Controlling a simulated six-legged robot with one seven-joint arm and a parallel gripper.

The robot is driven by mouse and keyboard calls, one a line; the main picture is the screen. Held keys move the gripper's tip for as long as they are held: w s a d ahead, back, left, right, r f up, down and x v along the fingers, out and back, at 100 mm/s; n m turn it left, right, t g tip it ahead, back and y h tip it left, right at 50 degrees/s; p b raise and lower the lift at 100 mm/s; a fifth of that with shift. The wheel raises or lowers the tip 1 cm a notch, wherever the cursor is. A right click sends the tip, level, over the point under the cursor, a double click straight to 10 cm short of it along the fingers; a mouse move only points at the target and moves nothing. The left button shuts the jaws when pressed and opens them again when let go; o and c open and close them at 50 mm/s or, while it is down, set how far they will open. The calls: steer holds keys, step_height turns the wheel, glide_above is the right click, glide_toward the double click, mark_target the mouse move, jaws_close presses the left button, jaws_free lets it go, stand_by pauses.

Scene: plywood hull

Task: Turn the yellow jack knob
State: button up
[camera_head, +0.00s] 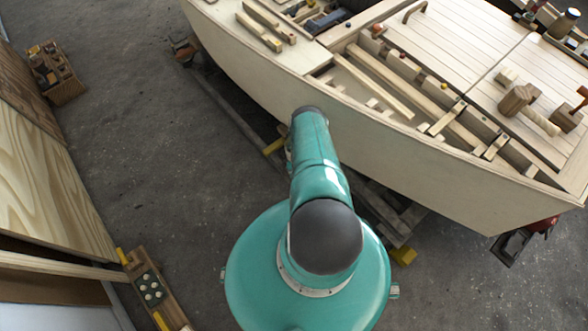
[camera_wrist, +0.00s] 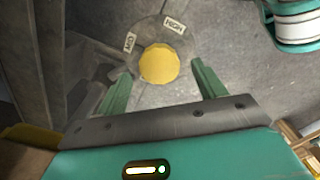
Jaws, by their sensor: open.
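The yellow jack knob (camera_wrist: 159,64) shows in the wrist view as a round yellow cap on a grey round plate (camera_wrist: 150,30). The plate carries two white labels; one reads HIGH (camera_wrist: 174,26), and the other (camera_wrist: 130,42) is turned and hard to read. My gripper (camera_wrist: 160,82) is open, with one green finger to the left of the knob and one to the right. Gaps show between the fingers and the knob in the picture; the height between them is hard to judge. In the head view my own arm and body hide the gripper, and I cannot make out the knob there.
A plywood boat hull (camera_head: 400,150) fills the upper right of the head view, above wooden beams (camera_head: 225,105). A wooden crate (camera_head: 55,72) stands at the upper left, and leaning boards (camera_head: 45,180) line the left. Open grey floor (camera_head: 150,130) lies between.

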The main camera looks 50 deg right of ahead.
steer(key=shift+f, duration=1.15)
steer(key=c, duration=1)
